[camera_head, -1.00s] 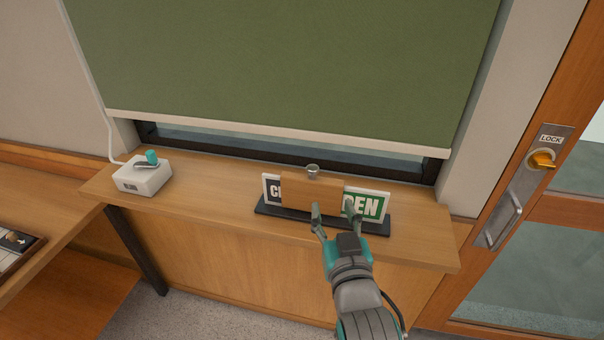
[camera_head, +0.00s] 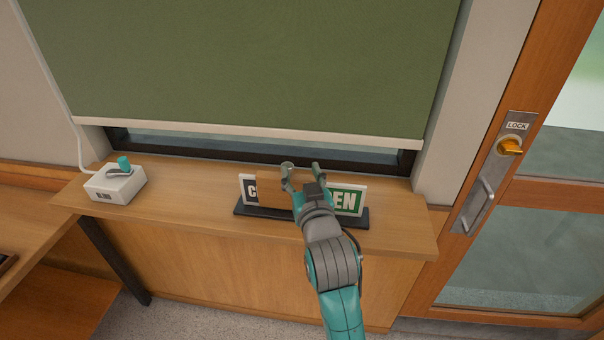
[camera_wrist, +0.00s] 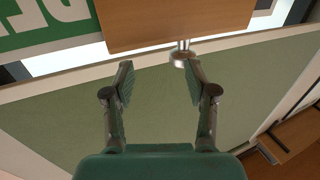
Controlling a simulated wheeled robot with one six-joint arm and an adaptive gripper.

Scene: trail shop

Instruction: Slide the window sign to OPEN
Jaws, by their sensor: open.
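The window sign stands on the wooden sill in a dark base (camera_head: 358,222). Its board shows a dark "C" part (camera_head: 249,189) at the left and a green "EN" part (camera_head: 347,201) at the right. A wooden slider (camera_head: 270,190) covers the middle, with a small metal knob (camera_head: 287,164) on its top edge. My gripper (camera_head: 302,170) is open above the sign, its left finger close to the knob. In the wrist view the knob (camera_wrist: 183,55) lies near the right fingertip of my gripper (camera_wrist: 158,75), inside the gap; contact is unclear. My arm hides part of the sign.
A white switch box (camera_head: 115,185) with a teal-tipped lever sits at the left of the sill (camera_head: 405,222). A green blind (camera_head: 250,60) hangs behind the sign, above a narrow window gap. A wooden-framed door with a lock (camera_head: 510,147) stands at the right.

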